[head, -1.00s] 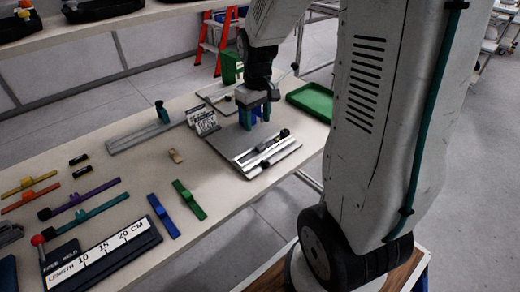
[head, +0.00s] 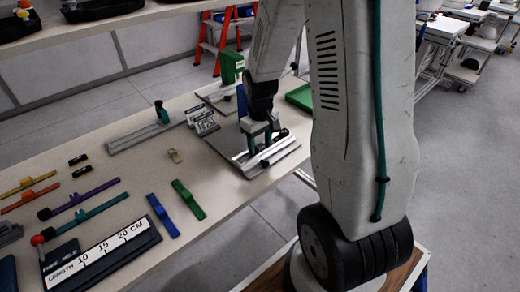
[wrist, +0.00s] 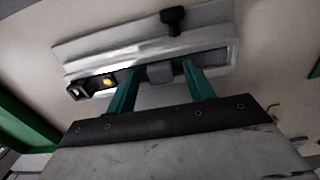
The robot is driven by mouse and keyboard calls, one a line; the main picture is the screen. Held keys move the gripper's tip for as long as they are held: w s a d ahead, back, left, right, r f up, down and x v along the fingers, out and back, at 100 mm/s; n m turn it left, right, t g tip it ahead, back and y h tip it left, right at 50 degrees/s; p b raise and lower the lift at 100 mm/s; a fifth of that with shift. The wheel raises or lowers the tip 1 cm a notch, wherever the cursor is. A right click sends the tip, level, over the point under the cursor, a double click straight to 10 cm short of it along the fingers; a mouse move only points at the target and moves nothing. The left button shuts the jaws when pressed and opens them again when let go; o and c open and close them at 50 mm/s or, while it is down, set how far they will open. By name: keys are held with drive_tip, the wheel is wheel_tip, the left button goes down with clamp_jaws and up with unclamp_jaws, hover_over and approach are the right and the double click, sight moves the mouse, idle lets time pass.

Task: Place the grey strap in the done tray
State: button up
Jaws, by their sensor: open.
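The grey strap (wrist: 160,72) appears to lie along the slot of a grey metal fixture plate (wrist: 210,14), with its small grey block showing between my fingers. My gripper (wrist: 160,78) is open, with one green finger on each side of that block; whether they touch it I cannot tell. In the head view my gripper (head: 264,148) is low over the fixture (head: 228,143) and hides part of it. The done tray appears to be the green tray (head: 300,96) behind my arm, partly hidden; a green edge shows in the wrist view (wrist: 25,130).
A black knob (wrist: 173,18) stands on the fixture beside the slot, and a black clip (wrist: 90,87) is at one end. Small label cards (head: 202,120) stand left of the fixture. Blue (head: 163,215) and green (head: 188,199) straps and a length gauge (head: 100,255) lie farther left.

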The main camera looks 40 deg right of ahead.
drive_tip(key=c, duration=1.1)
drive_tip(key=shift+r, duration=0.15)
drive_tip(key=shift+c, duration=0.2)
